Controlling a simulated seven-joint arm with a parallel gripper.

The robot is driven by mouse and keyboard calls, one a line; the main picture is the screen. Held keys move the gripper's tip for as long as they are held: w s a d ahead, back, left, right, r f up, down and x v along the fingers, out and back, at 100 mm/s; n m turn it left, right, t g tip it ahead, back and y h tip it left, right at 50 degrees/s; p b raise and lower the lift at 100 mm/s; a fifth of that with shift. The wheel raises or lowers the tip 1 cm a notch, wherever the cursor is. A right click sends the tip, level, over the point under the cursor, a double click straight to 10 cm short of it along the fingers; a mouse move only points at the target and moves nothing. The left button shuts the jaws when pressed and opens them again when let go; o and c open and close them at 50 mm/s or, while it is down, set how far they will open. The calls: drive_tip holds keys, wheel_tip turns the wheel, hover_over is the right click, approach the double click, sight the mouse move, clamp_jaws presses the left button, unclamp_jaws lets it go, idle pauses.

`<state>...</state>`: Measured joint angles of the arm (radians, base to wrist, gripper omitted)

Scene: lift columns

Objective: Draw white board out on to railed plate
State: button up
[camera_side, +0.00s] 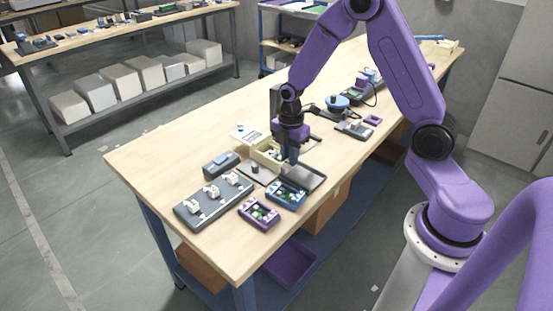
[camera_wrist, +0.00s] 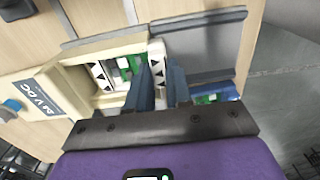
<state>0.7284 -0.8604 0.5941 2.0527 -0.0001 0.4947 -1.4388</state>
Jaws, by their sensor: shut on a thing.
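White surfaces with black triangles and green parts also show inside the box. My gripper (camera_wrist: 162,78) has its two blue fingers shut on the strip; they hide part of it. The grey railed plate (camera_wrist: 205,45) lies just right of the box. In the side view my gripper (camera_side: 290,160) points down between the cream box (camera_side: 262,154) and the plate (camera_side: 308,180); the board is hard to make out there.
A blue tray (camera_side: 287,196) and a purple tray (camera_side: 259,213) with green parts stand near the table's front edge. A grey fixture with white pieces (camera_side: 213,201) is at front left. Several devices, one round and blue (camera_side: 338,102), stand behind.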

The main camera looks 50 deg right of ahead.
drive_tip(key=shift+s, duration=4.05)
drive_tip(key=o, duration=0.7)
drive_tip(key=shift+o, duration=0.2)
drive_tip(key=shift+r, duration=0.1)
drive_tip(key=shift+r, duration=2.95)
